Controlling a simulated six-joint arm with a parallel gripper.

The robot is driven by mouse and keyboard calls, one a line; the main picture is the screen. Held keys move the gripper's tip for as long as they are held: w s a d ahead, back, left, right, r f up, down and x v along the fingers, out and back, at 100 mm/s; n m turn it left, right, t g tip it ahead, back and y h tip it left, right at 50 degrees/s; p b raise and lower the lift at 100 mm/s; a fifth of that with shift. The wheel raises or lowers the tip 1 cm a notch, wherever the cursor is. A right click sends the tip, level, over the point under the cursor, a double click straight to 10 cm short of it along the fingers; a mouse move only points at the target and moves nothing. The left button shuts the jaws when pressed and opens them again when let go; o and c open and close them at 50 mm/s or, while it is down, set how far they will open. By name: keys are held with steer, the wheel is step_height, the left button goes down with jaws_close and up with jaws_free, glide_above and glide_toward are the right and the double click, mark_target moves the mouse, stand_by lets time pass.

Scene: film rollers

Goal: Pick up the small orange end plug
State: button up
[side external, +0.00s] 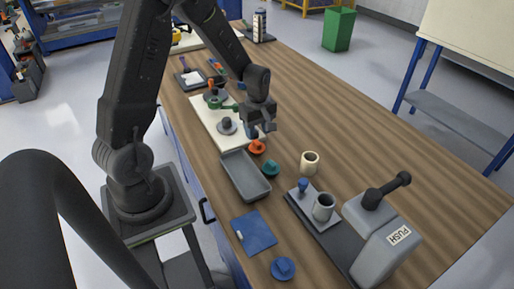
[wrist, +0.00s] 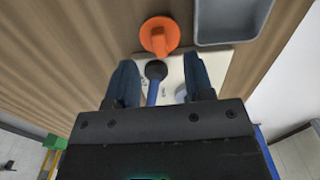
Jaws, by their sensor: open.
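The small orange end plug (side external: 257,146) stands on the wooden bench, close to the near end of the cream board and the grey tray. It has a round flange and a raised knob. In the wrist view the orange plug (wrist: 160,36) is just beyond the fingertips, not between them. My gripper (side external: 257,124) is open, above the bench and a little behind the plug in the side view. In the wrist view my gripper (wrist: 161,68) has its blue fingers apart, with a dark-headed blue item (wrist: 155,76) visible between them; whether it is touched I cannot tell.
The grey tray (side external: 245,176) and a teal plug (side external: 271,168) are close to the orange plug. A cream roller (side external: 310,163), a grey roller (side external: 323,207) and a press marked PUSH (side external: 385,245) stand to the right. The cream board (side external: 203,113) lies behind. The bench's right side is clear.

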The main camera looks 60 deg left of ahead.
mark_target(257, 142)
steer(key=shift+a+f, duration=0.15)
steer(key=shift+f, duration=1.2)
steer(key=shift+a+f, duration=0.15)
steer(key=shift+f, duration=1.2)
steer(key=shift+c, duration=0.5)
jaws_close()
